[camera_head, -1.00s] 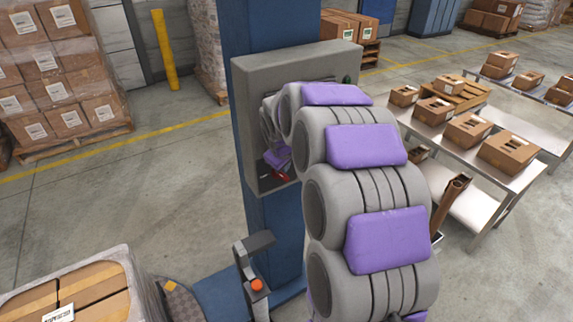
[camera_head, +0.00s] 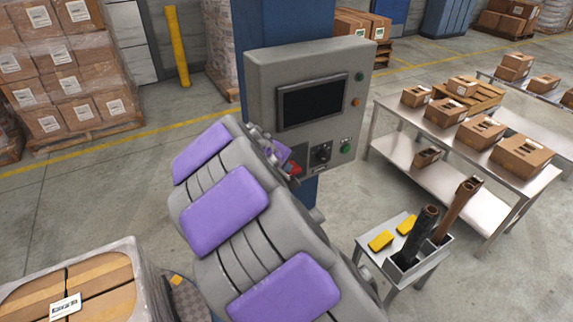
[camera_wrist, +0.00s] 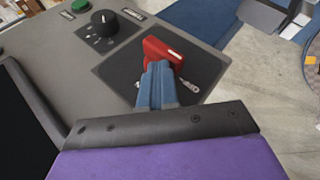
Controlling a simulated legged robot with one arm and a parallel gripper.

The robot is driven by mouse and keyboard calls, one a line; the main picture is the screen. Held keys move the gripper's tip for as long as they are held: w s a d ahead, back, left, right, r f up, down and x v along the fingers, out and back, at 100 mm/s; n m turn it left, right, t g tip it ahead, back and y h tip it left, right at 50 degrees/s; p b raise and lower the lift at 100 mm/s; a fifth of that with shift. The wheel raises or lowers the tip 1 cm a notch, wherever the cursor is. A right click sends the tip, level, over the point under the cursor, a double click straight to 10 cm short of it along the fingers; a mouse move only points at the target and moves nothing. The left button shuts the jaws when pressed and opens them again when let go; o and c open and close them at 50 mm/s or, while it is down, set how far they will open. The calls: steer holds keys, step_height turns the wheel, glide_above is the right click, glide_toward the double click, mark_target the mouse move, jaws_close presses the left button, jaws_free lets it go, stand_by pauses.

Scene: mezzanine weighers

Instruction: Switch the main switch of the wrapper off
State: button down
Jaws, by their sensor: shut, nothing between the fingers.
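The wrapper's grey control box (camera_head: 262,70) hangs on a blue column. Its red main switch handle (camera_head: 295,169) sits low on the box face, partly hidden by my gripper. In the wrist view the red handle (camera_wrist: 162,49) lies slantwise on a dark square plate (camera_wrist: 118,72). My gripper (camera_wrist: 160,68) is shut and empty, with its blue-grey fingertips right at the handle's near side. Whether they touch it I cannot tell. In the head view my gripper (camera_head: 281,153) is small and partly covered by my arm.
A black rotary knob (camera_head: 321,153) and a green button (camera_head: 346,148) sit beside the switch, below a dark screen (camera_head: 312,102). A small stand (camera_head: 375,263) with tubes and yellow items is lower right. A wrapped pallet (camera_head: 125,265) stands lower left.

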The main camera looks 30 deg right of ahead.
steer(key=shift+a+f, duration=0.15)
steer(key=shift+s+a+f+p, duration=0.1)
steer(key=shift+s+f+p, duration=0.25)
steer(key=shift+f, duration=0.25)
stand_by(0.3)
steer(key=w+a+p+v, duration=0.1)
steer(key=p+v, duration=0.3)
steer(key=v, duration=0.9)
steer(key=shift+w, duration=0.4)
steer(key=shift+d+r, duration=0.1)
steer(key=shift+d, duration=0.1)
